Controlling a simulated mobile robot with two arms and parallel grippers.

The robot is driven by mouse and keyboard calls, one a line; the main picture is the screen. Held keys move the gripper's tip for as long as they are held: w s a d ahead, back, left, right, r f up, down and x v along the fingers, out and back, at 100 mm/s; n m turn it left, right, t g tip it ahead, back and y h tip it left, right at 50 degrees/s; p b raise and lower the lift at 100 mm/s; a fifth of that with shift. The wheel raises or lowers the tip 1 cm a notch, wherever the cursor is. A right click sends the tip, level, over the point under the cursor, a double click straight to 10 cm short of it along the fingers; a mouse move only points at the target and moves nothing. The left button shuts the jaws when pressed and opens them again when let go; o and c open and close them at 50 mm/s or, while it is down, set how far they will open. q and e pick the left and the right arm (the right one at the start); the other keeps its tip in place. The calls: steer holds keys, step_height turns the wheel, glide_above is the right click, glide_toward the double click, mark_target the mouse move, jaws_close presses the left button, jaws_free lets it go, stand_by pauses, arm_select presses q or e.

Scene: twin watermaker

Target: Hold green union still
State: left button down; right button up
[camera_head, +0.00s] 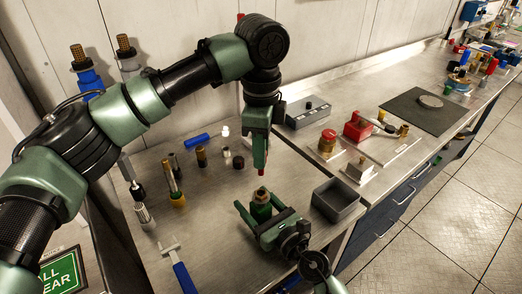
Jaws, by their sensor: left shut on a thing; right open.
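The green union (261,210) stands upright on the steel bench, with a reddish-brown top. My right gripper (264,214) comes in low from the front right. It is open, with one finger on each side of the union, and I cannot tell whether either finger touches it. My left gripper (261,168) points straight down just above the union. It is shut on a small red part (261,173), mostly hidden by the fingers. A small gap shows between this part and the union's top.
A grey open bin (337,199) stands close to the right of the union. Several small dark and brass fittings and a blue cylinder (197,141) stand or lie behind to the left. A blue-handled tool (180,268) lies at the front left.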

arm_select(q)
steer(key=shift+d, duration=0.1)
arm_select(e)
steer(key=v, duration=1)
steer(key=shift+s+d, duration=0.2)
steer(key=shift+s, duration=0.05)
steer(key=shift+s+d, duration=0.3)
steer(key=shift+s, duration=0.2)
steer(key=shift+d, duration=0.1)
